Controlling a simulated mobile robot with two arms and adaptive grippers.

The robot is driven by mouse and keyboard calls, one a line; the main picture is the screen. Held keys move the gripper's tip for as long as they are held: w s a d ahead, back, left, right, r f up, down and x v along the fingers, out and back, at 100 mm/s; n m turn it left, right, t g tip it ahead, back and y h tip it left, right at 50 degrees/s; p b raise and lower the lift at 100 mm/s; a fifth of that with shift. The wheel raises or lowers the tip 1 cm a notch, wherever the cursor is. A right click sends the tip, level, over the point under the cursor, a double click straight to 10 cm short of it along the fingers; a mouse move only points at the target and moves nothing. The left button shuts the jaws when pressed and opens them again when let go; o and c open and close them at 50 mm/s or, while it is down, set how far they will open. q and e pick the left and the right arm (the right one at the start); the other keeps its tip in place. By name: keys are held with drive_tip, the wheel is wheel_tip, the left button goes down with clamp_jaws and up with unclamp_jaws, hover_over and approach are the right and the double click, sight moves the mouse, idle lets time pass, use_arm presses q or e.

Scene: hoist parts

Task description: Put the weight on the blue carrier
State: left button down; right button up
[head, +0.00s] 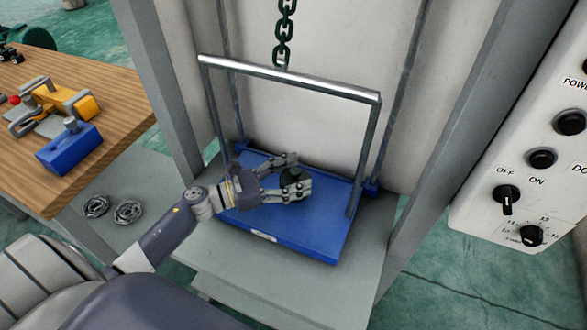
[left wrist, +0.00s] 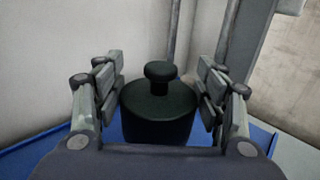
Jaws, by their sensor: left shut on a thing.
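The weight (left wrist: 158,112) is a dark green-black cylinder with a knob on top. It stands upright between the fingers of my left gripper (head: 295,178), which is shut on it. In the head view the weight (head: 292,176) is partly hidden by the fingers. The blue carrier (head: 310,231) is a flat blue platform with a metal frame, below a chain. The weight is over the carrier's platform; I cannot tell whether its base touches it. The carrier's blue surface also shows around the weight in the left wrist view (left wrist: 50,160). My right gripper is not in view.
A wooden table (head: 60,180) at the left holds a blue block (head: 70,148) and yellow parts (head: 75,100). Two round metal parts (head: 128,212) lie on a grey surface. A control panel (head: 525,165) stands at the right. The carrier's metal handle (head: 290,78) arches above my gripper.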

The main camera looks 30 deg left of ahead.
use_arm(q)
drive_tip(key=shift+w+f, duration=0.1)
drive_tip(key=shift+f, duration=1.4)
drive_tip(key=c, duration=0.7)
unclamp_jaws()
drive_tip(key=shift+f, duration=0.35)
drive_tip(key=o, duration=0.3)
drive_tip(key=shift+s, duration=0.2)
drive_tip(key=shift+o, duration=0.2)
drive_tip(key=b+v, duration=0.3)
drive_tip(key=v, duration=0.7)
drive_tip(key=shift+s+a, duration=0.2)
drive_tip(key=shift+s, duration=0.1)
drive_tip(key=shift+s+a, duration=0.45)
drive_tip(key=shift+s, duration=0.05)
drive_tip(key=shift+r, duration=0.1)
